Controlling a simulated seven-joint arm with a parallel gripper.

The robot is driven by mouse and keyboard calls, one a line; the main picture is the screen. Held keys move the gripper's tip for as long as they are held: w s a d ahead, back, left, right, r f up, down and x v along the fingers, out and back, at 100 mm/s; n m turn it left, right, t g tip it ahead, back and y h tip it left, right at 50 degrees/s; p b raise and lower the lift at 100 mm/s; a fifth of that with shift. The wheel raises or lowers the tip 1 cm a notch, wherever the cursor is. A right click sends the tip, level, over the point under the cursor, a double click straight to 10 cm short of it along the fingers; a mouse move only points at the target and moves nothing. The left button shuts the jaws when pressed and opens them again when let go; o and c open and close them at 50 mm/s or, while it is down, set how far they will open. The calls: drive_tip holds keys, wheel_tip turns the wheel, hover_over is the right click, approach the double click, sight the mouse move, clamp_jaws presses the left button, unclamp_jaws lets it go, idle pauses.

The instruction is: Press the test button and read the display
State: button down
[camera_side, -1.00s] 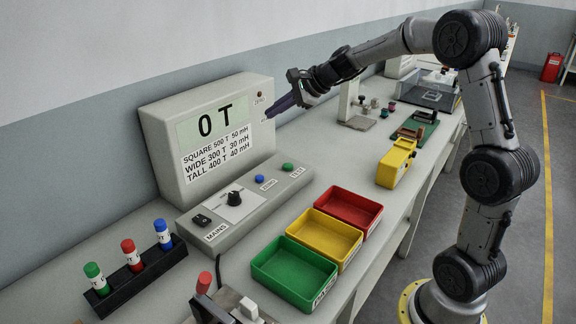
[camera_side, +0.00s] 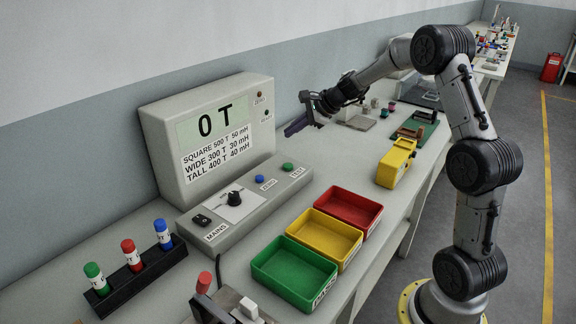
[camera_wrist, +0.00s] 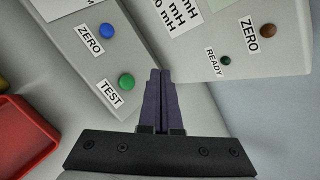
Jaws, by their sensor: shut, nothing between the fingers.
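The green test button (camera_side: 288,167) sits at the right end of the low control panel (camera_side: 240,205). In the wrist view the test button (camera_wrist: 127,82) lies just left of my fingertips, beside its TEST label. The display (camera_side: 215,123) on the upright grey box reads "0 T", with lines for SQUARE, WIDE and TALL below it. My gripper (camera_side: 290,131) is shut and empty, its dark purple fingers above and a little behind the test button, apart from it. The shut fingers also show in the wrist view (camera_wrist: 161,72).
A blue ZERO button (camera_side: 259,179) and a dark knob (camera_side: 235,198) share the panel. Red (camera_side: 376,224), yellow (camera_side: 349,262) and green (camera_side: 254,262) trays stand in front. A rack (camera_side: 140,275) holds coloured tubes at left. A yellow device (camera_side: 396,163) stands at right.

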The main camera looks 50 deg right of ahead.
sight(292, 165)
drive_tip(key=shift+f, duration=4)
drive_tip(key=shift+f, duration=0.2)
drive_tip(key=shift+f, duration=0.2)
drive_tip(key=shift+f, duration=0.6)
drive_tip(key=shift+r, duration=1)
drive_tip(key=shift+r, duration=2.5)
